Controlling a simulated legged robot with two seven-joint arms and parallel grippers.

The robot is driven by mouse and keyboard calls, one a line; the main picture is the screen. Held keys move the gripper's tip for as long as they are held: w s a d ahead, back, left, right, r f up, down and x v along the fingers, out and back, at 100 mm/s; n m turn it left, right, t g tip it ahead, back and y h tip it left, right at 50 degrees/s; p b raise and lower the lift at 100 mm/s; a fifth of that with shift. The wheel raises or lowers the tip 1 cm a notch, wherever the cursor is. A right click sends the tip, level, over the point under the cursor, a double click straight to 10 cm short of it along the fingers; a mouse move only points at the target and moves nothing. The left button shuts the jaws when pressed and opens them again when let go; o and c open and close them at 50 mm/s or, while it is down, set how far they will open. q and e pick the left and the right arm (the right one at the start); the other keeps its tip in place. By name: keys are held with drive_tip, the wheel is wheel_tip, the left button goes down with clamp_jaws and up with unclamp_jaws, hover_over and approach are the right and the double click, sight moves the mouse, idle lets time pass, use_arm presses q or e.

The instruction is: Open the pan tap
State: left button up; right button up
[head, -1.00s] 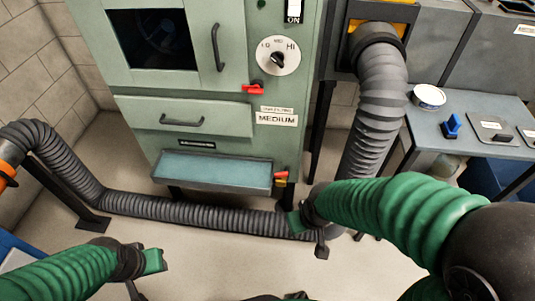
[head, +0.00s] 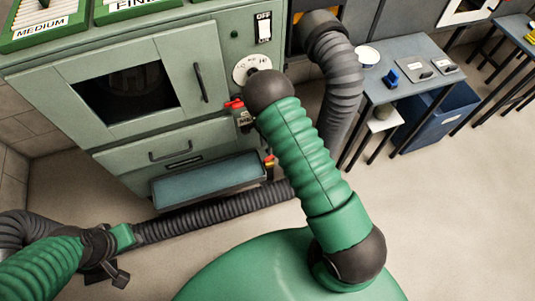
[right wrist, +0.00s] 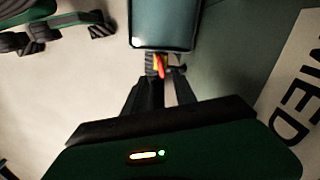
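The pan tap (head: 269,162), small with red and yellow parts, sits at the right end of the teal pan (head: 205,184) under the cabinet. In the right wrist view the tap (right wrist: 158,65) shows beyond and between my right gripper's dark fingers (right wrist: 162,88), just below the pan's edge. These fingers are apart with nothing held; I cannot tell whether they touch the tap. In the head view my right forearm and wrist hide the right gripper.
The green cabinet (head: 125,152) has a drawer, a red latch (head: 235,103) and a dial (head: 243,68). A ribbed grey hose (head: 210,209) runs along the floor below the pan. A side table (head: 395,58) and blue bin (head: 438,118) stand right.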

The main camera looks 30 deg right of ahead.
sight(268, 158)
wheel_tip(268, 158, down, 8)
drive_tip(key=shift+r+b, duration=0.1)
drive_tip(key=shift+b, duration=0.65)
drive_tip(key=shift+d+f, duration=0.15)
drive_tip(key=shift+f, duration=0.35)
drive_tip(key=shift+c, duration=0.7)
drive_tip(key=shift+r, duration=0.1)
clamp_jaws()
